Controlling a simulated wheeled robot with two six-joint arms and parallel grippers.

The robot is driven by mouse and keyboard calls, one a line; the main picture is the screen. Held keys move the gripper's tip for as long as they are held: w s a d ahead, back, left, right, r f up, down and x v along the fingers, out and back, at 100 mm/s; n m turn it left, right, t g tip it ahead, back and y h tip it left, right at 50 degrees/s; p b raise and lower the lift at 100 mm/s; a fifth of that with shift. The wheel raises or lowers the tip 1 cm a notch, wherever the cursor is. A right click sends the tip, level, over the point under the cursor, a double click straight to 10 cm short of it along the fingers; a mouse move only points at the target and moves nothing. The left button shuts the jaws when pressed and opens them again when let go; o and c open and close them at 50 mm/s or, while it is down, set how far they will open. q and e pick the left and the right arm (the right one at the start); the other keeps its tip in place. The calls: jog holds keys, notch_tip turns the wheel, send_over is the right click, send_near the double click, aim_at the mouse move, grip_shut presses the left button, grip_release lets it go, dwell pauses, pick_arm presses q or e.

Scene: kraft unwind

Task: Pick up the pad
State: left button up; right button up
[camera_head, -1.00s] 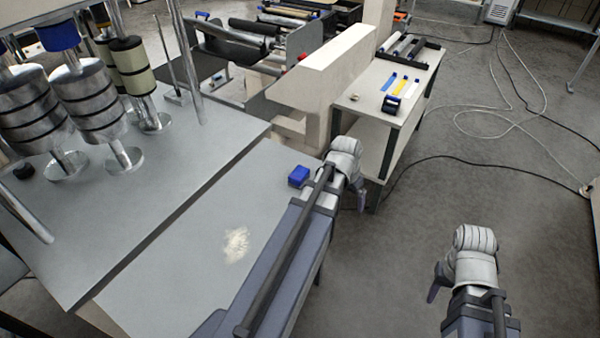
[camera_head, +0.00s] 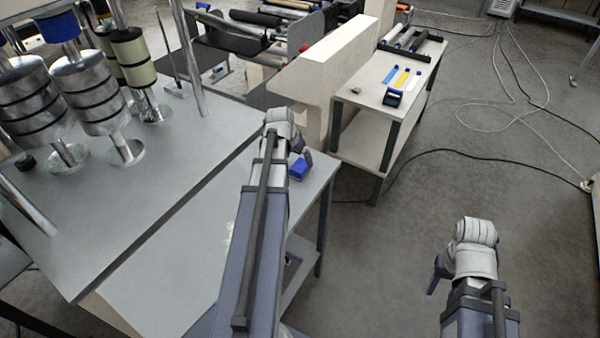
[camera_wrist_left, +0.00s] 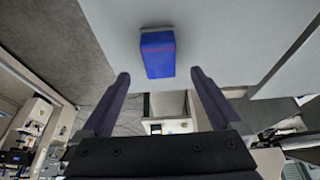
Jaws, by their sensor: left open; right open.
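The pad, a blue block (camera_head: 299,168), rests on the grey table near its right edge in the head view, beside my left wrist. In the left wrist view the pad (camera_wrist_left: 158,54) shows ahead, centred between the two fingers. My left gripper (camera_wrist_left: 160,76) is open and empty, its fingertips apart from the pad's sides. In the head view the left gripper is mostly hidden by its own wrist. My right gripper (camera_head: 437,274) hangs over the floor at the lower right, partly hidden by its wrist, away from the pad.
The grey table (camera_head: 165,275) is mostly bare, with a pale patch partly behind my left arm. Metal rollers (camera_head: 88,95) stand at the left. A side bench (camera_head: 365,115) holds coloured strips and a dark item. Cables (camera_head: 500,120) lie on the floor at the right.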

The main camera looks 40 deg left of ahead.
aim_at(300, 165)
pick_arm(q)
jog(key=shift+s+b+x, duration=0.1)
jog(key=shift+b+x, duration=1.15)
jog(key=shift+x, duration=0.2)
jog(key=shift+s+b+x, duration=0.15)
jog(key=shift+b+x, duration=1.1)
jog(key=shift+x, duration=0.2)
jog(key=c, duration=1.5)
